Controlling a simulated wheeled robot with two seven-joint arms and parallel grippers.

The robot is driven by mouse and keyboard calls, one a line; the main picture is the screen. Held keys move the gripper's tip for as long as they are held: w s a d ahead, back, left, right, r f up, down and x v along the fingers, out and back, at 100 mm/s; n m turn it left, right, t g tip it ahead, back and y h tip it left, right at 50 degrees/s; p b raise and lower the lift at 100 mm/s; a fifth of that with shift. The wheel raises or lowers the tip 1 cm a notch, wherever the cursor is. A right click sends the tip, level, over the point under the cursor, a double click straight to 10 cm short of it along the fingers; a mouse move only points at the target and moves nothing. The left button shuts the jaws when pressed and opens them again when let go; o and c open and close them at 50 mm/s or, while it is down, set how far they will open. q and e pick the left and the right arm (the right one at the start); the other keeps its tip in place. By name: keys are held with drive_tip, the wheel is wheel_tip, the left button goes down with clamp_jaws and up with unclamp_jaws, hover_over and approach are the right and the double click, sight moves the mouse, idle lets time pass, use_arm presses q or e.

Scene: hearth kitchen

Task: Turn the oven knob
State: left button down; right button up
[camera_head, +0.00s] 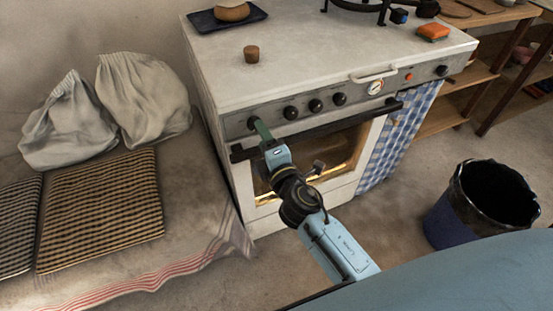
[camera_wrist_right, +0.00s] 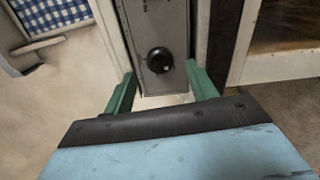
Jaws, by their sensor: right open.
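The white oven (camera_head: 225,75) stands against the wall with a grey control panel (camera_head: 270,114) along its front. Several black knobs sit on the panel. My right gripper (camera_head: 258,127), with green fingers, reaches the panel's left end, at the leftmost knob (camera_head: 252,122), which it partly hides. In the right wrist view a round black knob (camera_wrist_right: 160,60) with a pale mark shows between the tips of the open fingers. There is a gap on each side of it, and whether the fingertips reach past its face is unclear. My left gripper is not in view.
A dark handle bar (camera_head: 330,128) runs across the oven door just below the panel. A checked blue cloth (camera_head: 402,125) hangs to the right. A dark bin (camera_head: 485,210) stands on the floor at right. A bench with striped cushions (camera_head: 100,210) is at left.

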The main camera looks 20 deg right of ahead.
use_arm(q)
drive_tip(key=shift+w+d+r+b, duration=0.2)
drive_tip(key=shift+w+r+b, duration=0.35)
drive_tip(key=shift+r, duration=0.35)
use_arm(e)
drive_tip(key=s, duration=0.9)
drive_tip(key=shift+d, duration=0.15)
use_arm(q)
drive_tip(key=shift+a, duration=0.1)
use_arm(e)
drive_tip(key=shift+s, duration=0.1)
